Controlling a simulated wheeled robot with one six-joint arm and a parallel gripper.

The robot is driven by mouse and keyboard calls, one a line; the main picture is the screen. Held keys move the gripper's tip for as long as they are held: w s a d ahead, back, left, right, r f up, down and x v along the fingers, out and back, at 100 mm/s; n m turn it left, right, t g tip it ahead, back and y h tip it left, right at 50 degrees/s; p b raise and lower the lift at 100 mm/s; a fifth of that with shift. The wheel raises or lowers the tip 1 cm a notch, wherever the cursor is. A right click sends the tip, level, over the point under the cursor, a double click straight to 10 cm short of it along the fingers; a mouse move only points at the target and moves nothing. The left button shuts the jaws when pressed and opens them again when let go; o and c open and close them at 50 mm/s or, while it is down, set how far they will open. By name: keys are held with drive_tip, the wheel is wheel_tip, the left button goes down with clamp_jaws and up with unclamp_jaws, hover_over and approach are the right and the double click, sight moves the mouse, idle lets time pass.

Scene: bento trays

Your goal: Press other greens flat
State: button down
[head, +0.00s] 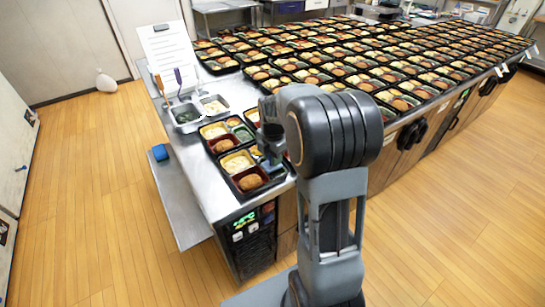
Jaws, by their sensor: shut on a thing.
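Two black bento trays stand at the near end of the steel counter. The farther tray (207,147) has pale food, a brown piece and dark greens (242,133). The nearer tray (233,190) has pale food (237,162) at its left and a brown piece (250,182) in a red compartment. My gripper (268,160) is low over the right part of the nearer tray. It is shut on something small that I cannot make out. My arm and gripper hide that tray's right side, so any greens there are barely visible.
Tools with orange (158,83) and purple (178,76) handles stand by small steel pans (186,115) at the left. A white sign (168,55) stands behind. Many filled trays cover the counter beyond.

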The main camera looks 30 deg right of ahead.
drive_tip(key=shift+r+p, duration=2.7)
drive_tip(key=shift+r, duration=1)
drive_tip(key=shift+a+f, duration=0.1)
